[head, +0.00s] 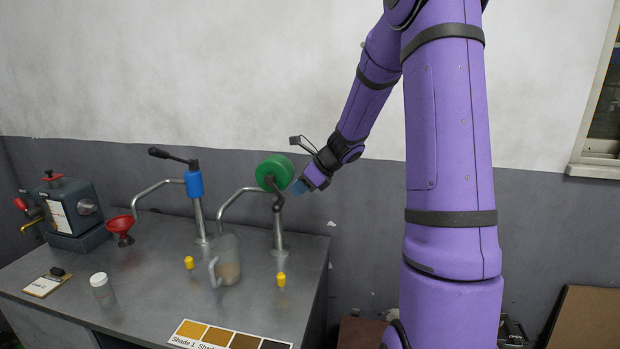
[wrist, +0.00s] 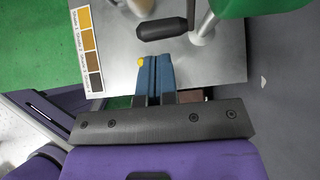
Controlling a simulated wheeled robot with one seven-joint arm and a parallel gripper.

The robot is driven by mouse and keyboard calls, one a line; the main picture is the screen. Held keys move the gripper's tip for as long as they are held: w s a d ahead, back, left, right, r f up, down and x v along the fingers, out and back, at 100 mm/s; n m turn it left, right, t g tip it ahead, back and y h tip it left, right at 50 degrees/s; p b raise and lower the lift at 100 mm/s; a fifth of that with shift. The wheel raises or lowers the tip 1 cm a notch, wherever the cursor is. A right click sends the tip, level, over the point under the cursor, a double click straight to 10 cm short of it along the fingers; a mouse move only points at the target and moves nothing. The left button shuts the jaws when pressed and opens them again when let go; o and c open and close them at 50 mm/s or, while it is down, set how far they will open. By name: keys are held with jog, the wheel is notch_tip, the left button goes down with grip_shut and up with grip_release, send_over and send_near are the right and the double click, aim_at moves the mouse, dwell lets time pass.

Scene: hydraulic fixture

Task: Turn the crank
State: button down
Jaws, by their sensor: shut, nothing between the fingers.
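A green-headed post (head: 274,172) at the right of the bench carries a dark crank (head: 276,190) on its front. Its black grip (wrist: 162,28) lies just beyond my fingertips in the wrist view, with a small gap in the picture. A second post with a blue body (head: 194,184) has a black-gripped crank (head: 172,156) pointing left. My gripper (head: 298,187) is just right of the green head. In the wrist view, my gripper (wrist: 154,60) has its blue fingers together and nothing between them.
The metal bench (head: 150,270) holds a jug (head: 229,262), two yellow knobs (head: 281,280), a red funnel (head: 120,225), a white-capped jar (head: 101,285), a shade card (head: 230,336) and a dark machine (head: 75,210) at left. The wall (head: 270,75) stands behind.

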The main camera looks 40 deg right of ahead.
aim_at(282, 203)
jog(key=shift+x, duration=2.55)
jog(key=shift+w+a+f, duration=0.25)
jog(key=shift+w+f, duration=0.1)
jog(key=shift+f, duration=0.15)
jog(key=shift+s+r, duration=0.1)
